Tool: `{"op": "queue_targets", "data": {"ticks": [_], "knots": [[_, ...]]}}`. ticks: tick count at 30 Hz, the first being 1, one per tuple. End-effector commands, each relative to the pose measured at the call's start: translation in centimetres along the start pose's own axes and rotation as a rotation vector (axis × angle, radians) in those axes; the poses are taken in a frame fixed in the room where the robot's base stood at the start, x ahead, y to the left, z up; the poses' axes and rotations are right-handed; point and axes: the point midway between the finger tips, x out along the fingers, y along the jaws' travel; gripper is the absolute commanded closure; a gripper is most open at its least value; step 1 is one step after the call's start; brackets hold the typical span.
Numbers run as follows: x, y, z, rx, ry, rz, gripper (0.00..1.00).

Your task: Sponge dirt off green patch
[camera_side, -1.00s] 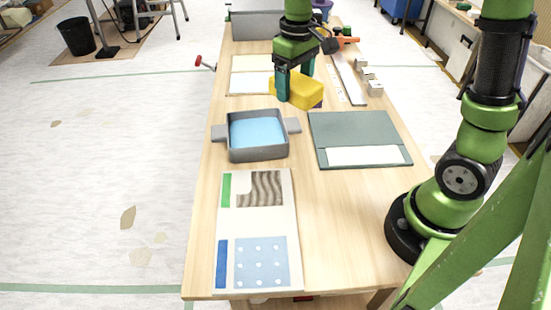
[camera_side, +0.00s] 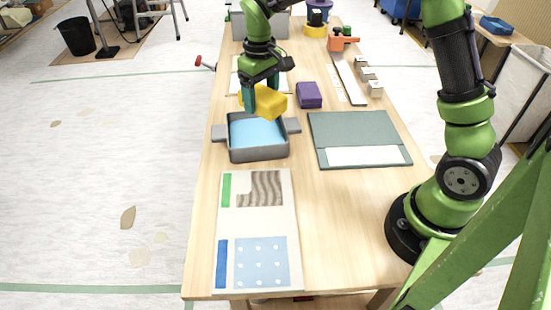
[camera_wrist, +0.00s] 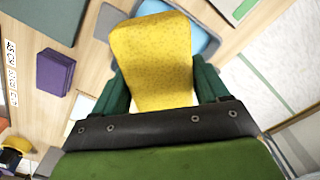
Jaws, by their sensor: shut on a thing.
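My gripper (camera_side: 262,101) is shut on a yellow sponge (camera_side: 270,103) and holds it above the far edge of a grey basin of blue water (camera_side: 256,130). In the wrist view the sponge (camera_wrist: 152,60) sits between the two green fingers and hides much of the basin. A white board (camera_side: 226,232) lies at the near left of the table. It bears a green strip (camera_side: 227,190) beside a patch of brown wavy stripes (camera_side: 261,188), and a blue strip (camera_side: 221,263) beside a light-blue dotted patch (camera_side: 261,262). Dirt on the green strip is too small to tell.
A purple block (camera_side: 309,95) lies right of the sponge. A grey-green folder with a white sheet (camera_side: 360,130) lies right of the basin. A long pale ruler (camera_side: 349,80) and several small blocks (camera_side: 368,75) lie farther back.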

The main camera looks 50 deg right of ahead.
Motion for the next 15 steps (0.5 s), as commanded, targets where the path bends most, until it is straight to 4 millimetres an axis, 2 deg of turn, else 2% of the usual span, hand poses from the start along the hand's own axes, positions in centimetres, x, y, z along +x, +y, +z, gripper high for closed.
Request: {"op": "queue_targets", "data": {"ticks": [1, 4, 8, 15], "knots": [[0.4, -0.2, -1.1, 0.003, -0.001, -0.001, 0.58], [0.3, -0.3, -2.2, 0.012, 0.001, -0.001, 0.58], [0.3, -0.2, -2.5, 0.021, -0.002, -0.002, 0.58], [2.5, -0.2, -2.5, 0.023, -0.006, -0.003, 0.58]]}}
